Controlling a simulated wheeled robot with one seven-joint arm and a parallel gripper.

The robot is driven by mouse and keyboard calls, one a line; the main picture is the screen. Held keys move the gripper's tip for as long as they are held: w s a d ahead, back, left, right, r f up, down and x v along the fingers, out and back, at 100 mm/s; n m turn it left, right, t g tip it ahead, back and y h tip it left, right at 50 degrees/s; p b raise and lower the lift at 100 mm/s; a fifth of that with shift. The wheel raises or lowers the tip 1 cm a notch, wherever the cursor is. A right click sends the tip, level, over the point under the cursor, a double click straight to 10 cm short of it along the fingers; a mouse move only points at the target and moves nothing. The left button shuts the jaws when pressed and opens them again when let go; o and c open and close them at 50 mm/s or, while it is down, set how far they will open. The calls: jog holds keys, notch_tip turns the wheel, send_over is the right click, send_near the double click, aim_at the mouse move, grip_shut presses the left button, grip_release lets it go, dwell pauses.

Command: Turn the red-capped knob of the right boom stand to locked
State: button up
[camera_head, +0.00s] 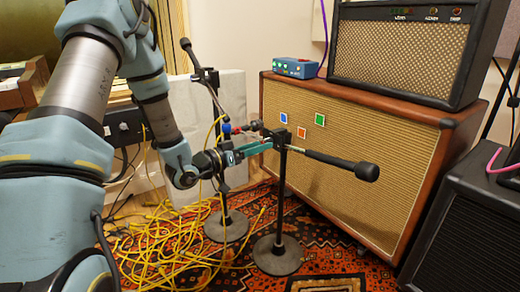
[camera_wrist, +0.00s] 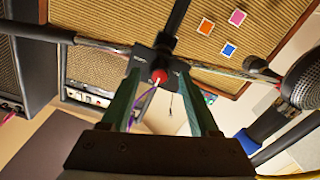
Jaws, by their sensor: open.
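The right boom stand has a round grey base (camera_head: 277,256), an upright pole and a black clutch block (camera_head: 278,137), with a boom across it. In the wrist view, its red-capped knob (camera_wrist: 159,75) faces me on the clutch block (camera_wrist: 145,62). A pale line shows on the cap, slanting down-left. Small lettering on the block is unreadable. My gripper (camera_wrist: 161,85) is open, its two green fingers on either side of the knob; I cannot tell whether they touch it. In the head view my gripper (camera_head: 260,146) reaches the clutch from the left and the knob is hidden.
A second boom stand (camera_head: 225,226) stands close on the left, with a blue part (camera_head: 227,128) near my gripper. A microphone (camera_wrist: 302,78) is near on the right in the wrist view. Yellow cables (camera_head: 165,245) cover the rug. A large speaker cabinet (camera_head: 345,185) stands behind.

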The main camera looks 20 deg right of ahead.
jog(key=shift+w+d, duration=0.1)
jog(key=shift+d, duration=0.45)
grip_shut()
